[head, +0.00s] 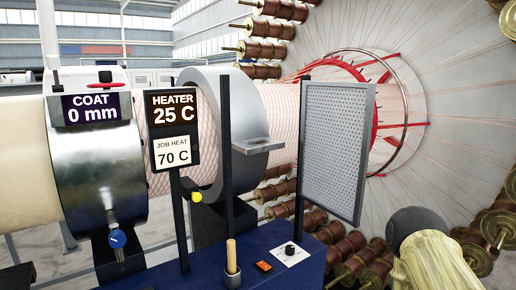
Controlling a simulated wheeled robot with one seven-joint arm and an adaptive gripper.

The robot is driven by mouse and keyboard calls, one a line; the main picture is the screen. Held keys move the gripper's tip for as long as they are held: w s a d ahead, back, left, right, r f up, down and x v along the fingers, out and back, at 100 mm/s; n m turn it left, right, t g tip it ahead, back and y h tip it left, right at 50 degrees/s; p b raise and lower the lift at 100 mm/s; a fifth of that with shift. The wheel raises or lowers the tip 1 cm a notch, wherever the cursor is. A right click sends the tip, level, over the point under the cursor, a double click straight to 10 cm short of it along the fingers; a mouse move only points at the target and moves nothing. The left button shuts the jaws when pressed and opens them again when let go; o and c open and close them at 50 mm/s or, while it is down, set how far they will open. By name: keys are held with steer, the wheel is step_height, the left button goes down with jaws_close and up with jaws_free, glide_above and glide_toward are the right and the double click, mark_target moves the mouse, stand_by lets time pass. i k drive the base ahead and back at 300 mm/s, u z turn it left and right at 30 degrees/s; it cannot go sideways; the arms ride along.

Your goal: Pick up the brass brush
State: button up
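A light wooden handle (231,252) stands upright in a small dark metal cup (232,277) at the front of the blue bench. It may be the brass brush's handle, but the lower end is hidden in the cup, and no bristles show. No other brush is visible. My gripper cannot be made out. A grey rounded part with a pale yellow ribbed part at the lower right may belong to my arm.
The blue bench (180,272) carries an orange switch (263,266), a white plate with a black knob (290,253), a heater sign (172,110), a post with a small shelf (258,145) and a perforated panel (333,150). Wire spools (350,268) ring the wheel at right.

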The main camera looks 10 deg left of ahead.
mark_target(231, 254)
steer(key=z, duration=0.05)
steer(key=k, duration=0.5)
steer(key=z, duration=0.95)
steer(key=i, duration=1.05)
steer(key=u, duration=1.85)
